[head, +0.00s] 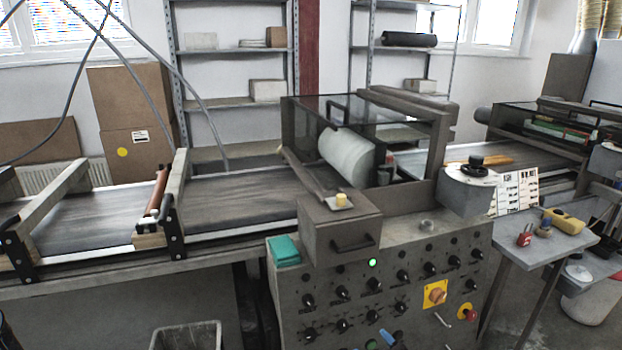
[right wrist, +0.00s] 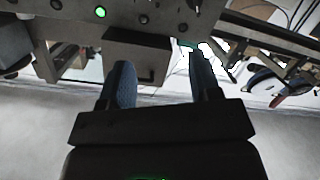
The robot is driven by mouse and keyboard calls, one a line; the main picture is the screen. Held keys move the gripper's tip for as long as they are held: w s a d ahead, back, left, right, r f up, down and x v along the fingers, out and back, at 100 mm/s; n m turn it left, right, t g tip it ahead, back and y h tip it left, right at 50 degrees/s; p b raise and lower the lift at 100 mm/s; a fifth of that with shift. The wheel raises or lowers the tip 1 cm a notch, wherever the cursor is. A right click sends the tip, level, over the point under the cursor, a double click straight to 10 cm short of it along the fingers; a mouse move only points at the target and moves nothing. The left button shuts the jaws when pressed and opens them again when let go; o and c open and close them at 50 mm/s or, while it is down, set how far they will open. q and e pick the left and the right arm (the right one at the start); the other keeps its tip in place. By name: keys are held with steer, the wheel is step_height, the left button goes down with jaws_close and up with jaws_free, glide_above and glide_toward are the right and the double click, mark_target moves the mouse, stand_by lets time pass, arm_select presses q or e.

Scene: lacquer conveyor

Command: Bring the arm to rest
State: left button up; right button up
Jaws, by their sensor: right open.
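My right gripper (right wrist: 160,82) shows in the right wrist view, with its two blue-grey fingers spread apart and nothing between them. Beyond the fingers, the underside of the dark drawer box (right wrist: 138,57) and the control panel with its lit green lamp (right wrist: 100,12) show. I cannot judge the exact gap between the fingers and the box. In the head view neither gripper shows. There the drawer box (head: 340,238) sticks out from the front of the control panel (head: 385,300) of the conveyor machine.
The conveyor belt (head: 95,215) runs across the left, with a white roller (head: 345,152) under a glass hood. A teal block (head: 284,250) sits on the panel's top left. A side table (head: 545,255) with several tools stands right. A bin (head: 187,337) stands below the conveyor.

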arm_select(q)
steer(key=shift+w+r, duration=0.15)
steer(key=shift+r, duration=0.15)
arm_select(e)
steer(key=s+d+f+m+g+h, duration=0.1)
steer(key=s+d+f+m, duration=0.1)
steer(key=s, duration=0.6)
steer(key=s+d+f+m+g+h, duration=0.1)
steer(key=s+d+f+m+h, duration=0.1)
steer(key=s+d+f, duration=0.3)
steer(key=s+d+f+m+g+h, duration=0.1)
steer(key=s+d+f+m+h, duration=0.1)
steer(key=s+d, duration=0.5)
steer(key=s+f+m, duration=0.1)
steer(key=s+f, duration=0.1)
steer(key=s, duration=0.3)
steer(key=shift+d+g, duration=0.25)
steer(key=shift+g, duration=0.15)
